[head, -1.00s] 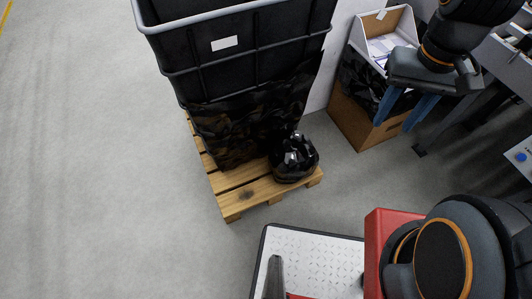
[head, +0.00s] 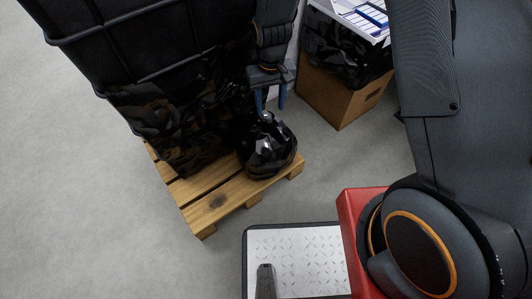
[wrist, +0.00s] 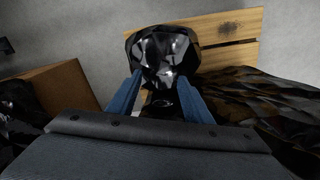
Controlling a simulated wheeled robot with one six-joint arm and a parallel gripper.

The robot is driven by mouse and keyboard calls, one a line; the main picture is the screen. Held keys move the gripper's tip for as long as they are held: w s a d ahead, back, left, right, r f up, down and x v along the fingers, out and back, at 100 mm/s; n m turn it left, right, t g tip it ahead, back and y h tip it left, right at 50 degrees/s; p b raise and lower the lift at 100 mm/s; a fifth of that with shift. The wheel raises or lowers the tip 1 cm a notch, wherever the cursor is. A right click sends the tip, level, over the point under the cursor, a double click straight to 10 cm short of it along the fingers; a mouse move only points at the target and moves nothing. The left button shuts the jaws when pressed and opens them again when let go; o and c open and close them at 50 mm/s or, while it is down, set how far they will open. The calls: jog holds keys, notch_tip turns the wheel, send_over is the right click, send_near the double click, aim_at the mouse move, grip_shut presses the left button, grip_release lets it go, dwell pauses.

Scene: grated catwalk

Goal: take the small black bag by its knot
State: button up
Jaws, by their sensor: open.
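The small black bag (head: 268,150) is shiny and sits on the front corner of a wooden pallet (head: 222,199). Its knot (head: 265,117) sticks up at the top. My gripper (head: 269,106) is above the bag, pointing down, with its blue fingers open around or close to the knot. In the wrist view the bag (wrist: 163,57) lies beyond the fingertips, and the open fingers of my gripper (wrist: 162,78) stand to its left and right. The knot shows between the fingers, dark and partly hard to make out; I cannot tell whether they touch it.
A large black bin (head: 120,50) with a crumpled dark lower part stands on the pallet, close left of the bag. A cardboard box (head: 340,98) with black lining and papers stands to the right. Grey floor (head: 75,180) is clear at left.

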aim_at(266, 124)
jog(key=f, duration=0.1)
jog(key=a+f, duration=0.1)
jog(key=w+f+b, duration=0.1)
jog(key=f, duration=0.1)
jog(key=shift+a+f, duration=0.1)
jog(key=shift+a, duration=0.1)
jog(key=shift+s+f+b, duration=0.1)
jog(key=shift+f+b, duration=0.85)
jog(key=shift+f, duration=2.65)
jog(key=shift+c, duration=0.5)
jog(key=shift+r, duration=0.1)
grip_shut()
